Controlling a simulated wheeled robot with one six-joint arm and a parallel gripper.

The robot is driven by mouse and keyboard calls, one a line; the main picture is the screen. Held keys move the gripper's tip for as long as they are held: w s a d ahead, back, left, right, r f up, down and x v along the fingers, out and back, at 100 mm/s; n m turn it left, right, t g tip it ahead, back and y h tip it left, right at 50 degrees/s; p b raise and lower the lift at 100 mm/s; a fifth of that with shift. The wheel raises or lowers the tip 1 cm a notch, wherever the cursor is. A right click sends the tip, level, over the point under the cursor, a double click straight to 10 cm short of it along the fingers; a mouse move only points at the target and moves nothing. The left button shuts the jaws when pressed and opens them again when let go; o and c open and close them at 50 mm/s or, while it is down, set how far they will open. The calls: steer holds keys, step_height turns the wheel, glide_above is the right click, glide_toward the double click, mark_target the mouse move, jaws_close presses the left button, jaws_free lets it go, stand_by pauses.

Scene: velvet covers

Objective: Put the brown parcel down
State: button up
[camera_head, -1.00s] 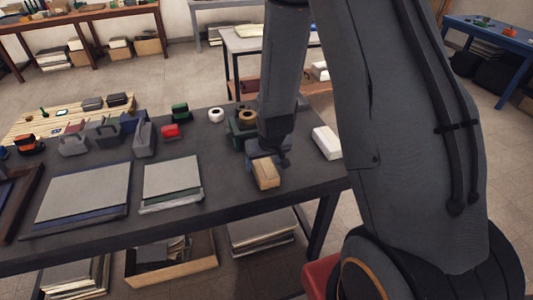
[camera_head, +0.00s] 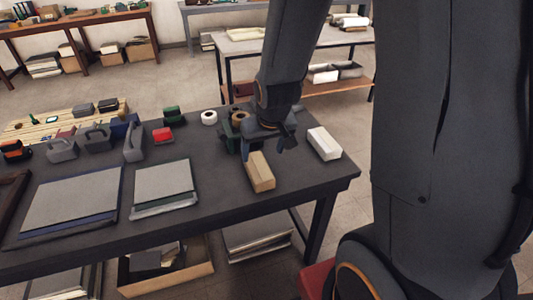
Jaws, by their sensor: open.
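The brown parcel (camera_head: 261,172) is a small tan box lying on the dark table (camera_head: 225,195), near its right end. My gripper (camera_head: 268,143) is open, just above and behind the parcel's far end. The parcel's near part shows clear of the fingers, and a gap to the gripper seems visible. Whether a finger still touches its far end is hard to tell.
A white box (camera_head: 323,143) lies to the right of the parcel. A green tape dispenser (camera_head: 231,138) stands close on the left, behind the gripper. Flat grey boards (camera_head: 164,183) lie further left. Bare tabletop lies in front of the parcel.

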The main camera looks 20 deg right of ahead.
steer(key=s+r+g+b, duration=0.1)
steer(key=s+r+g, duration=0.1)
steer(key=s, duration=0.9)
steer(key=shift+s+r+g, duration=0.4)
steer(key=shift+r, duration=0.4)
